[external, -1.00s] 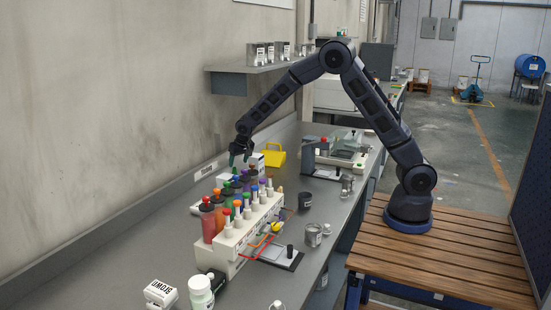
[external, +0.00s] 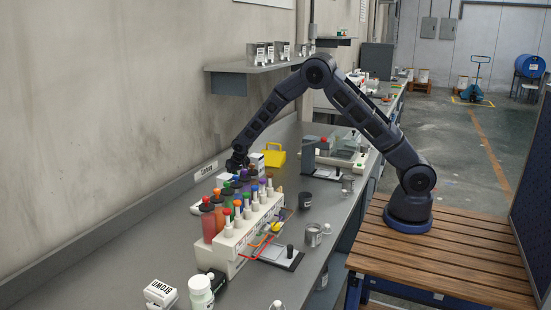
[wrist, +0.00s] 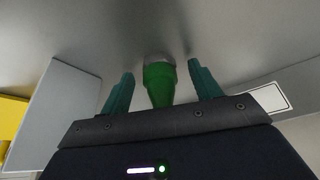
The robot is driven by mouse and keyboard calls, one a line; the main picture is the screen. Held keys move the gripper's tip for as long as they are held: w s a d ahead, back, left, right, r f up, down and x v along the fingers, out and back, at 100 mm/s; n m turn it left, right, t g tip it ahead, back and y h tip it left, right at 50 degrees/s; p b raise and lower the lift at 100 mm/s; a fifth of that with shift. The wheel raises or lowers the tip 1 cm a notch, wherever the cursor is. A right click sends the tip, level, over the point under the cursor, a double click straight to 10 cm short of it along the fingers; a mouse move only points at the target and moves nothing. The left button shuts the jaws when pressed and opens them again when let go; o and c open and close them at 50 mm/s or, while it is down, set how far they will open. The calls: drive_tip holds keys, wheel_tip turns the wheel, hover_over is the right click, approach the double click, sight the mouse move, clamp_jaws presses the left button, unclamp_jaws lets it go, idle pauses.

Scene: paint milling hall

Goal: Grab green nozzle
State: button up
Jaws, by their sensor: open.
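The green nozzle (wrist: 158,84) shows in the wrist view, with a grey collar at its far end. It lies between the two teal fingers of my gripper (wrist: 161,69). The fingers are open, with a gap visible on each side of the nozzle. In the external view my gripper (external: 236,164) is low over the bench, just behind the far end of the bottle row. I cannot pick out the nozzle there.
A white rack (external: 222,252) with several colour-topped bottles stands in front of my gripper. A yellow holder (external: 275,158) stands to its right, and the wall is close on the left. Grey cans (external: 313,235) stand near the bench edge.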

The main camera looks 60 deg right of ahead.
drive_tip(key=shift+c, duration=0.4)
drive_tip(key=c, duration=1)
drive_tip(key=shift+r, duration=0.1)
